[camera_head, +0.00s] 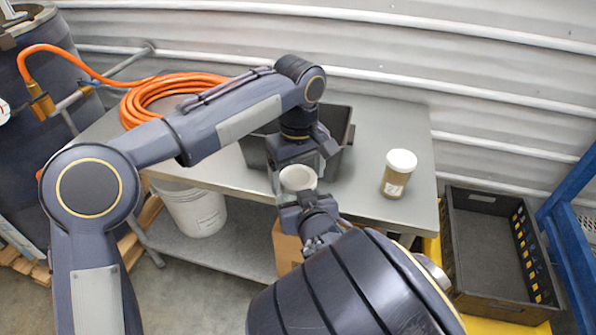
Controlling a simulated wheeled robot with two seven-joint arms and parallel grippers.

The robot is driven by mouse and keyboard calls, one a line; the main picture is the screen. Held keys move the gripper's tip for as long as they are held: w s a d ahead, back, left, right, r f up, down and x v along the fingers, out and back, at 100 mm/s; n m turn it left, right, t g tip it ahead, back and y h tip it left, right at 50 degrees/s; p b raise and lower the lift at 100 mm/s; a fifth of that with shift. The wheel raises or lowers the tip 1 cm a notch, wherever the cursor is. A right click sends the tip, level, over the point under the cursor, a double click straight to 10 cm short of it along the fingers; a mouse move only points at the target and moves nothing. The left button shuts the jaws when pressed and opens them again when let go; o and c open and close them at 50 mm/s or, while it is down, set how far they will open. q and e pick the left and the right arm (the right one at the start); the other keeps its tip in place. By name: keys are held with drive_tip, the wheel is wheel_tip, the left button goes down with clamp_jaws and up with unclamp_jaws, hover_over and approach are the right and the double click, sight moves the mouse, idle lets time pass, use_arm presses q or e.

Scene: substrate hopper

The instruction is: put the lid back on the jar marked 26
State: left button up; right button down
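A jar (394,182) with an amber-brown body and a white lid (402,161) on it stands upright on the right of the metal table. Its label is too small to read. A white round piece (298,178) with a raised rim and hollow top shows between my two grippers; I cannot tell whether it is a lid or an open jar. My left gripper (299,172) points down, its fingers apart on either side of this piece; contact is unclear. My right gripper (303,203) comes up from below, right under the piece, its fingertips partly hidden.
A dark bin (345,125) stands on the table (375,120) behind my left gripper. An orange hose (150,100) lies coiled at the back left. A white bucket (195,208) stands below the table. An empty black crate (490,245) is at right. Table around the jar is clear.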

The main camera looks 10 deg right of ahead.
use_arm(q)
drive_tip(key=c, duration=0.8)
drive_tip(key=m, duration=0.5)
drive_tip(key=shift+m, duration=0.3)
drive_tip(key=m, duration=0.4)
drive_tip(key=o, duration=1.1)
drive_tip(key=shift+r, duration=2.25)
drive_tip(key=shift+c, duration=0.5)
